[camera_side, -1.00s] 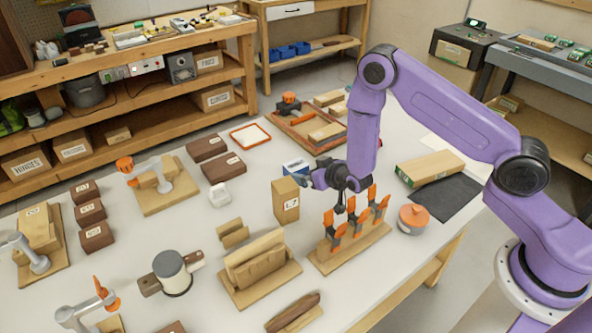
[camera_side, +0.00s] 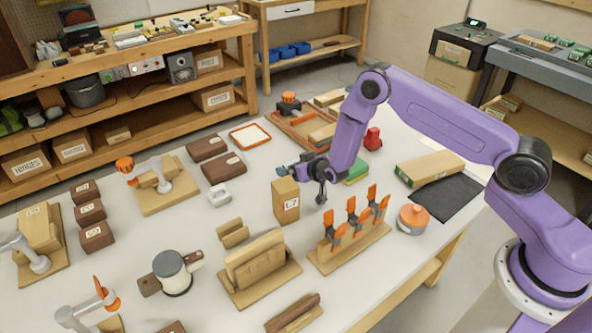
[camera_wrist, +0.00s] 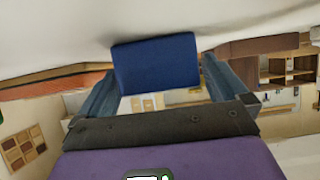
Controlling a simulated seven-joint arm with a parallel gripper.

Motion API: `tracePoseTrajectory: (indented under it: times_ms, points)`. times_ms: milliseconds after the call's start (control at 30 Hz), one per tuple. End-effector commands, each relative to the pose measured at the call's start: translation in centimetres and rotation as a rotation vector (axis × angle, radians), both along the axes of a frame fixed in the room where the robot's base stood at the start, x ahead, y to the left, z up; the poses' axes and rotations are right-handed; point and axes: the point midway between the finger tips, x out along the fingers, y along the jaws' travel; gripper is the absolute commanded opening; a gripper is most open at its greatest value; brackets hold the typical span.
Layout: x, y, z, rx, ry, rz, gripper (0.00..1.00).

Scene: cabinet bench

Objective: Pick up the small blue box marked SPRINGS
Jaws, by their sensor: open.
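The small blue box (camera_wrist: 155,62) shows in the wrist view as a plain dark blue face between the two finger ends of my gripper (camera_wrist: 160,76). The fingers stand apart, one on each side of the box, with the right one very close to its edge. I cannot tell whether either touches it. No lettering shows on this face. In the side view my gripper (camera_side: 292,171) is low over the white table, pointing left, behind the upright L7 box. The blue box cannot be made out there; my gripper covers its spot.
The tan L7 box (camera_side: 286,201) stands just in front of my gripper. A rack of orange-handled tools (camera_side: 350,238) is nearer the front. A green-and-yellow block (camera_side: 356,172) and a red object (camera_side: 373,139) lie right of my wrist. A wooden tray (camera_side: 300,126) is behind.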

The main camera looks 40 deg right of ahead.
Motion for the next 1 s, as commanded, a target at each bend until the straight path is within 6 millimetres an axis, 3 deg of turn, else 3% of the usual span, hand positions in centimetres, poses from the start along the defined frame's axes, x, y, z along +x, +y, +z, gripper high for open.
tracePoseTrajectory:
  times_ms: [233, 267, 400, 433, 767, 1000]
  points:
    - [0.1, 0.0, 0.0, 0.000, -0.001, 0.000, 1.00]
    - [0.1, 0.0, 0.0, 0.000, -0.001, 0.000, 0.94]
    - [0.1, 0.0, 0.0, 0.000, -0.001, 0.000, 0.48]
    - [0.1, 0.0, 0.0, 0.000, -0.001, 0.000, 0.46]
    - [0.1, 0.0, 0.2, 0.000, -0.002, 0.000, 0.45]
    - [0.2, 0.0, 2.1, 0.000, -0.004, 0.000, 0.45]
